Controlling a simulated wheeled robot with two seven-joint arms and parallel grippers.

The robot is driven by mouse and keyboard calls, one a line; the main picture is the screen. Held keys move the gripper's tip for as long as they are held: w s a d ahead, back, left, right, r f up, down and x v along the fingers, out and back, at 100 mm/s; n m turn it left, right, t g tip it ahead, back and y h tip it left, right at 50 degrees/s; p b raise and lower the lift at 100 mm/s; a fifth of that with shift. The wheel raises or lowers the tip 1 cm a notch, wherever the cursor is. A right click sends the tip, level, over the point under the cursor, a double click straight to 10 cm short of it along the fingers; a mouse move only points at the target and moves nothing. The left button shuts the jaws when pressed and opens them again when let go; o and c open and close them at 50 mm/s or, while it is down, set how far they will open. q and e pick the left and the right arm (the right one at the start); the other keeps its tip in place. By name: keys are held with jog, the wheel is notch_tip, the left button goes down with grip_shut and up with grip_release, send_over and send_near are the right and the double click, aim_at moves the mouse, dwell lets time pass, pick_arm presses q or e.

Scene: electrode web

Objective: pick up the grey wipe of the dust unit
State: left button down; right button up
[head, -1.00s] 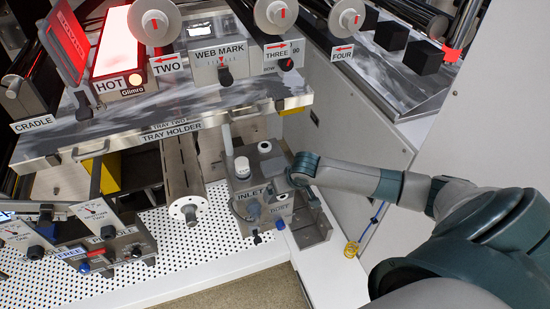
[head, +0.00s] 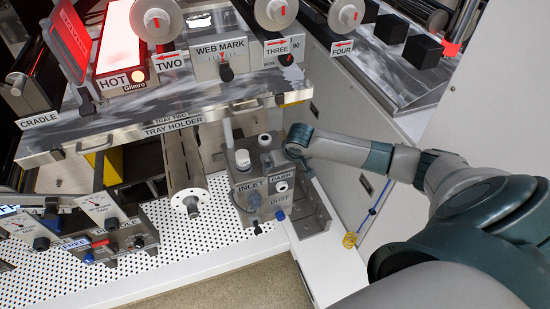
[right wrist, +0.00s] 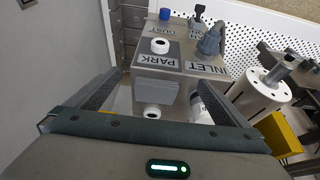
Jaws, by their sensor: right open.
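The dust unit is a grey metal box (head: 241,201) with INLET, PARK and DUST labels, below the tray holder. In the right wrist view a grey block, which looks like the wipe (right wrist: 157,92), sits at the unit just behind the PARK label (right wrist: 159,62). My right gripper (right wrist: 154,77) is open, with one finger on each side of this block and a gap to it. In the head view my right gripper (head: 297,158) is over the unit's back right part and hides some of it. My left gripper is not in view.
A white cylinder (head: 243,160) stands on the unit beside the block. The unit's front has a white ring at PARK (right wrist: 160,46), a blue knob (right wrist: 166,14) and a grey inlet fitting (right wrist: 209,40). A white roller end (head: 188,199) is to the left. The tray holder (head: 110,138) overhangs behind.

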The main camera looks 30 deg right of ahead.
jog(key=w, duration=0.2)
jog(key=w+d, duration=0.1)
jog(key=w, duration=0.1)
jog(key=w+p, duration=0.1)
jog(key=w, duration=0.1)
jog(key=shift+w+d, duration=0.25)
jog(key=shift+w, duration=0.05)
jog(key=shift+w+d, duration=0.1)
jog(key=shift+w, duration=0.15)
jog(key=shift+p+x, duration=0.65)
jog(key=shift+x, duration=1.85)
jog(key=shift+w, duration=0.1)
jog(key=c, duration=1.1)
